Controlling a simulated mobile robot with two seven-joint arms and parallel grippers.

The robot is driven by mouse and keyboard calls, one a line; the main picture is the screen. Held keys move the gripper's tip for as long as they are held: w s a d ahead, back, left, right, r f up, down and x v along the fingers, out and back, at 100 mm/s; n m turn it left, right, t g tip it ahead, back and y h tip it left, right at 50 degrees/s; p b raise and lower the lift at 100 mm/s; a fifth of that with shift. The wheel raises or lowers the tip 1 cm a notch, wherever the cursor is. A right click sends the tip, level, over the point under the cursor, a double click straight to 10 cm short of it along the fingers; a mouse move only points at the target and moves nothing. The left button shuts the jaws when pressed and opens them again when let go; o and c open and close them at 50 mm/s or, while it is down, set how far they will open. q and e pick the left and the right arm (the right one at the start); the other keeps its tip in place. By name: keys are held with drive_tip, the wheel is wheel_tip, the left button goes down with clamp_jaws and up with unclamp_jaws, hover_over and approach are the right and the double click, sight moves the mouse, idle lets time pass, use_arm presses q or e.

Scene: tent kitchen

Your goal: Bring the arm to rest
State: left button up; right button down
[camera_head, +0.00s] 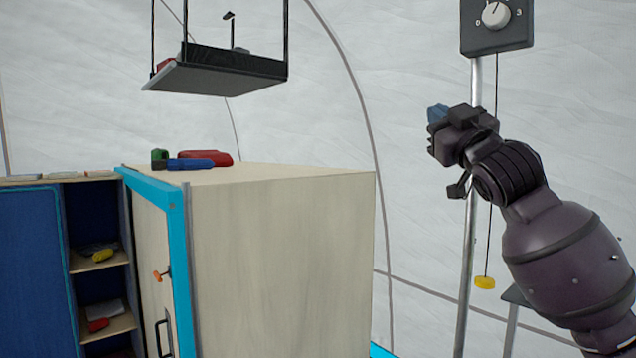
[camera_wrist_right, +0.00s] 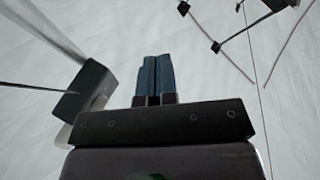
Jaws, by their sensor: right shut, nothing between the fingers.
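My right arm comes in from the right in the head view and reaches up and left. Its gripper (camera_head: 437,113) is raised in front of the white tent wall, to the right of the wooden cabinet and left of the metal pole. In the right wrist view the two blue fingers of the gripper (camera_wrist_right: 153,80) lie side by side, shut, with nothing between them. My left gripper does not show in either view.
A dark control box (camera_head: 497,24) with a white knob sits on a metal pole (camera_head: 472,240) near my right gripper. A yellow pull (camera_head: 485,283) hangs on a cord. A hanging shelf (camera_head: 218,72) is upper left. A wooden cabinet (camera_head: 285,270) carries red, blue and green items.

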drive_tip(key=s+d+f+m+g+h, duration=0.1)
drive_tip(key=s+d+f+g+h, duration=0.1)
drive_tip(key=f, duration=2)
drive_tip(key=s+d+f+m+g+h, duration=0.1)
drive_tip(key=s+f+m+g, duration=0.15)
drive_tip(key=f, duration=1.95)
drive_tip(key=s+d+f+m+g+h, duration=0.2)
drive_tip(key=s+f+g, duration=0.1)
drive_tip(key=s+f, duration=1.1)
drive_tip(key=s+d+f+m+g+h, duration=0.2)
drive_tip(key=s+f+g, duration=0.2)
drive_tip(key=s+f, duration=1.1)
drive_tip(key=shift+f, duration=0.85)
drive_tip(key=shift+d, duration=0.15)
